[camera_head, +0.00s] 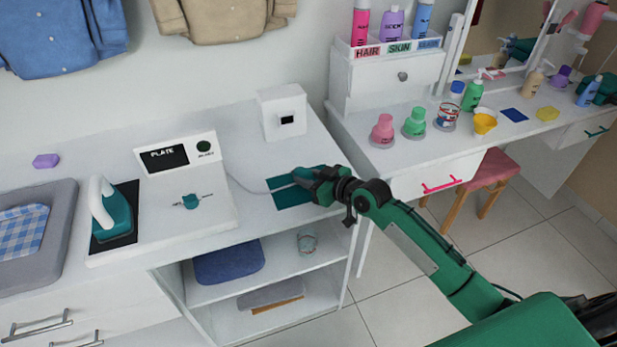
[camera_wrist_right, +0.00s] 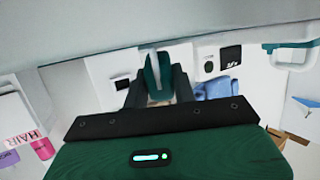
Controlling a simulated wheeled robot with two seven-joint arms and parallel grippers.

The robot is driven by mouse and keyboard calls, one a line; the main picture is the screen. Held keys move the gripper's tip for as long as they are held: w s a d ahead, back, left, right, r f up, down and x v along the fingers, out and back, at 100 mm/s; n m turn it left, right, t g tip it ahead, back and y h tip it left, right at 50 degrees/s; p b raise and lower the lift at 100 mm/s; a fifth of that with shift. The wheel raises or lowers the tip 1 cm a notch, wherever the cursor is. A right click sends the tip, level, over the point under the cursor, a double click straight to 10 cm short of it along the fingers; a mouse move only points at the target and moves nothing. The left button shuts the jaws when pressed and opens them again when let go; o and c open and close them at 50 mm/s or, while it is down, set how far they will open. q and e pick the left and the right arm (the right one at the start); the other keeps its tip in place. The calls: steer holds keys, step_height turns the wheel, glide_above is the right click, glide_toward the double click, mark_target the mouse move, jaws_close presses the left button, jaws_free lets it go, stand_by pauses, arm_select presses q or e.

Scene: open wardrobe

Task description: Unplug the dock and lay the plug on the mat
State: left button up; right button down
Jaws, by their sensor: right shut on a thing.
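The dock (camera_head: 180,152) is a white panel with a black "PLATE" display and a dark round light; it also shows in the right wrist view (camera_wrist_right: 209,62). A pale cord (camera_head: 243,184) runs from it to my right gripper (camera_head: 300,178). The teal mat (camera_head: 290,198) lies flat on the counter, partly under the gripper. My right gripper is shut on the plug, which the fingers mostly hide; the wrist view shows the pale cord (camera_wrist_right: 155,58) leading into the fingers. The white socket box (camera_head: 270,125) stands behind, its dark outlet clear of the plug. My left gripper is not in view.
A teal iron (camera_head: 107,214) stands on a black pad left of the dock. A purple block (camera_head: 46,160) and a grey basket (camera_head: 66,213) are further left. Shelves with a blue folded cloth (camera_head: 229,263) are below. The vanity (camera_head: 397,87) with bottles stands right.

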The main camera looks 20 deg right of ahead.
steer(key=c, duration=1.1)
jaws_free()
steer(key=shift+o, duration=0.7)
steer(key=shift+o, duration=1.2)
steer(key=shift+r, duration=0.1)
